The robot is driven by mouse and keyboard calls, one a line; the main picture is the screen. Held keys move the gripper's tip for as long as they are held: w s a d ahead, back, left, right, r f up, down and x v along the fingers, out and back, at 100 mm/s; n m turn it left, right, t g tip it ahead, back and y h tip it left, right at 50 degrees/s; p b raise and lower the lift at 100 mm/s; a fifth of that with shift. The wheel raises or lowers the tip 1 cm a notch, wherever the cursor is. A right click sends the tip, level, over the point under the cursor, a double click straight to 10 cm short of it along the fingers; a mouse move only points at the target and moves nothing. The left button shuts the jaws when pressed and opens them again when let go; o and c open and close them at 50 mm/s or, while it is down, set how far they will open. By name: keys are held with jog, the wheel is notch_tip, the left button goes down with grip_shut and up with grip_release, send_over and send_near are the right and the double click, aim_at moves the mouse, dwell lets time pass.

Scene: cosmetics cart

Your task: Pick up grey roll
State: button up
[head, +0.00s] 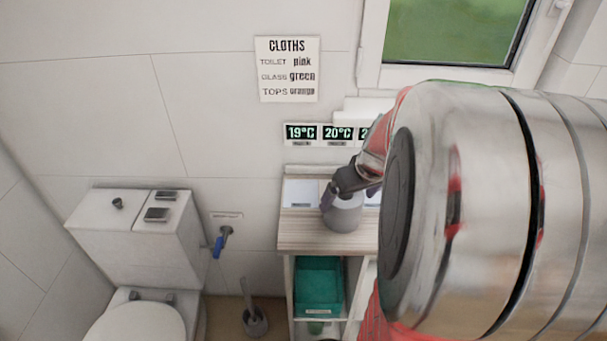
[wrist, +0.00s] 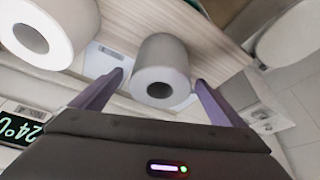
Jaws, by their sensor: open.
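The grey roll (head: 344,214) stands on the wooden top of the cart (head: 300,229) in the head view, below the wall displays. In the wrist view the grey roll (wrist: 162,52) sits between my two purple fingers, its dark round hole facing the camera. My gripper (wrist: 159,77) is open, with one finger on each side of the roll and a visible gap to each. In the head view my gripper (head: 346,196) reaches over the roll from the right and hides part of its upper edge. My arm hides the right part of the cart top.
A white roll (wrist: 55,30) is close to the left finger in the wrist view. A rounded white thing (wrist: 287,35) is at the upper right. In the head view a teal bin (head: 319,282) sits under the cart top, and a toilet (head: 140,245) stands to the left.

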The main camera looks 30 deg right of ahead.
jog(key=shift+x, duration=2.6)
jog(key=shift+a, duration=0.1)
jog(key=shift+c, duration=0.2)
jog(key=c, duration=1.1)
jog(key=shift+r, duration=0.15)
jog(key=shift+c, duration=0.2)
notch_tip(320, 180, up, 10)
